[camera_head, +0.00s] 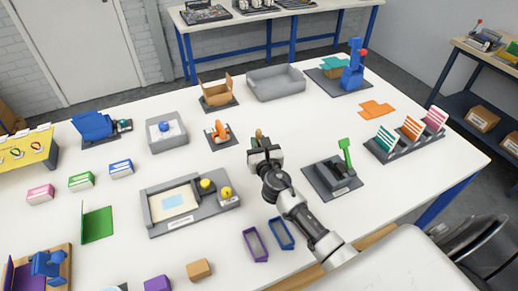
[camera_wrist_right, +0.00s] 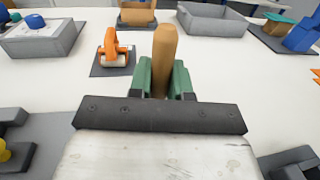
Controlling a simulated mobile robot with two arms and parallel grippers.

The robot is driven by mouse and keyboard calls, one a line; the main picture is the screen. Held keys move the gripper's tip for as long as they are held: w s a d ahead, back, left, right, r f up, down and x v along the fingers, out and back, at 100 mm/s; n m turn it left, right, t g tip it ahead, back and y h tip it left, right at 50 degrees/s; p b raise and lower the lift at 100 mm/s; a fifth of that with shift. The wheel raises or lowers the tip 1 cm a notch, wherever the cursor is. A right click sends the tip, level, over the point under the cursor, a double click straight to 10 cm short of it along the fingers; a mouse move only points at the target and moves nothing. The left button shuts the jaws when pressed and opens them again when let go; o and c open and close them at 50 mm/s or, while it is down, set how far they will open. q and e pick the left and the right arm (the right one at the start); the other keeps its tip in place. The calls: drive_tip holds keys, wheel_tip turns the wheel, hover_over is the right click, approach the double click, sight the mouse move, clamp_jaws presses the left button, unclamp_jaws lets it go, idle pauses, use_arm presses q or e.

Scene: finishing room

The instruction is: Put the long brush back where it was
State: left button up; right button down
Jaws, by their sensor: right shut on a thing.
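My right gripper (camera_head: 261,143) is above the middle of the white table. In the right wrist view its green fingers (camera_wrist_right: 164,78) are shut on a tan wooden handle, which appears to be the long brush (camera_wrist_right: 165,48). The handle sticks up between the fingers; its lower part and any bristles are hidden. In the head view only a small brown bit of it (camera_head: 258,133) shows beyond the jaws. I cannot tell whether it touches the table. My left gripper is not in view.
An orange-handled roller (camera_head: 220,131) stands on a dark mat left of the gripper. A cardboard box (camera_head: 217,94) and a grey bin (camera_head: 276,83) stand behind. A grey tray (camera_head: 160,226) is at left front, a green-levered device (camera_head: 333,180) at right. Table between gripper and bin is clear.

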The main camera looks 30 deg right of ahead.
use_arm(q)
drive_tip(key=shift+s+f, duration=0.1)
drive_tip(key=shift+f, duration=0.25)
use_arm(e)
drive_tip(key=shift+f, duration=0.45)
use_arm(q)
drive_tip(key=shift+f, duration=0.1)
use_arm(e)
drive_tip(key=shift+f, duration=0.15)
drive_tip(key=c, duration=1.1)
unclamp_jaws()
drive_tip(key=shift+o, duration=0.2)
drive_tip(key=shift+s, duration=0.25)
drive_tip(key=b+v, duration=0.1)
drive_tip(key=v, duration=1)
drive_tip(key=shift+s+a, duration=0.15)
drive_tip(key=shift+s, duration=0.1)
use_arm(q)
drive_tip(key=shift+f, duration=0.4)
use_arm(e)
drive_tip(key=shift+r, duration=0.2)
